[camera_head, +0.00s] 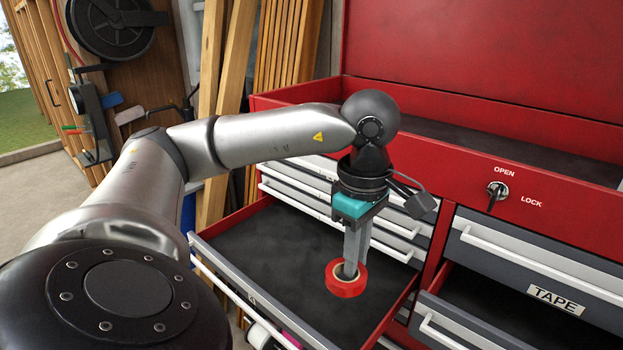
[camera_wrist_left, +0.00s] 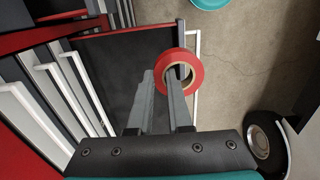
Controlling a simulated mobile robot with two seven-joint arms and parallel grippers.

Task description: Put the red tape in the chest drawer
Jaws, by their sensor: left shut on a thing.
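The red tape (camera_head: 346,289) is a roll with a pale inner ring. My left gripper (camera_head: 352,266) points down and is shut on the roll's wall, with a finger in its hole. The tape also shows at the fingertips in the left wrist view (camera_wrist_left: 196,70). The tape is over a wide open drawer (camera_head: 258,246) of the red tool chest (camera_head: 470,165), towards its front right in the head view. The drawer has a dark, empty-looking bottom. Whether the tape touches that bottom I cannot tell. My right gripper is not in view.
A drawer front with a TAPE label (camera_head: 556,299) is at the right, above a partly open drawer (camera_head: 440,322). Several shut drawers (camera_head: 310,190) stand behind the wide one. Wooden planks (camera_head: 228,100) lean at the left. A teal round thing (camera_wrist_left: 208,3) lies on the floor.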

